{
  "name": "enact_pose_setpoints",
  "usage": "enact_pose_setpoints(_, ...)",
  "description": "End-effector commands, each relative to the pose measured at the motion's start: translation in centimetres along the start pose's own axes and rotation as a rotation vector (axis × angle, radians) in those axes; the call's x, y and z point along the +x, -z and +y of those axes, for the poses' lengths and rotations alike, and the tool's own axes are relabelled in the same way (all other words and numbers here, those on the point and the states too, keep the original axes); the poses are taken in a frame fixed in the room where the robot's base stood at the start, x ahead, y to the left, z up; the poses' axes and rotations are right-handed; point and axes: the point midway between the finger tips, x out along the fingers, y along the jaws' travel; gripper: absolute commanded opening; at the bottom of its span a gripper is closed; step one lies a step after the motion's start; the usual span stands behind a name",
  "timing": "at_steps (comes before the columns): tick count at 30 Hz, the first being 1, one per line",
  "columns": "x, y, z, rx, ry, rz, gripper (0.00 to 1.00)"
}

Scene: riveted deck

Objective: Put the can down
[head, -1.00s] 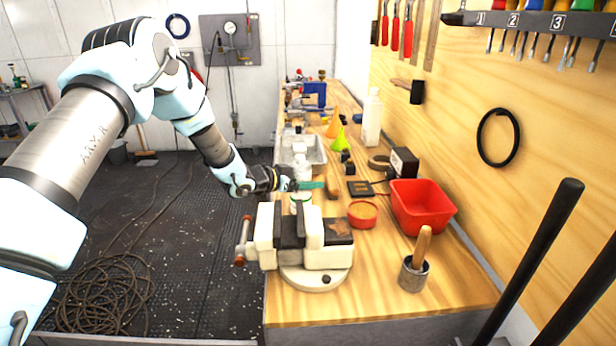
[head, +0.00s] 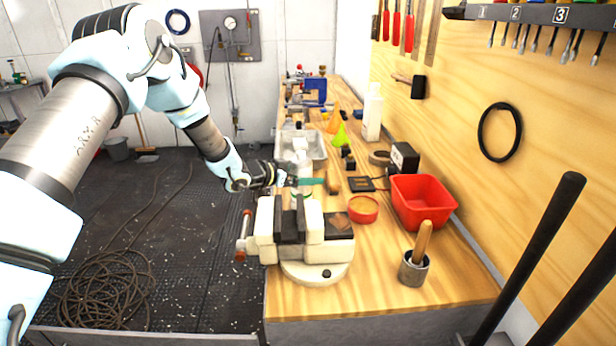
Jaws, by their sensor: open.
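My gripper (head: 282,179) is open above the workbench, just behind the vise (head: 313,232). A small pale can-like thing (head: 303,170) shows right beside the fingertips, in front of the grey tray. I cannot tell for sure whether it is the can, nor whether the fingers touch it. The vise hides part of the bench top in front of my gripper.
The grey tray (head: 319,147) stands behind my gripper. A red bin (head: 422,203), a round red-rimmed tin (head: 363,209) and a wooden-handled brush pot (head: 414,267) are to the right. The front right bench top (head: 370,290) is clear.

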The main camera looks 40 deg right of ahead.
Motion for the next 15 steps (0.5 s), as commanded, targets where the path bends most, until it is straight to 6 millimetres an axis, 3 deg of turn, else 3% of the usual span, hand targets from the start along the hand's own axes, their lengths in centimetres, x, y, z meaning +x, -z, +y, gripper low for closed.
enact_pose_setpoints(9,-6.7,-0.4,-0.2,0.0,0.005,-0.001,1.0)
enact_pose_setpoints(15,-9.7,-0.2,-0.1,-0.001,0.003,-0.001,1.0)
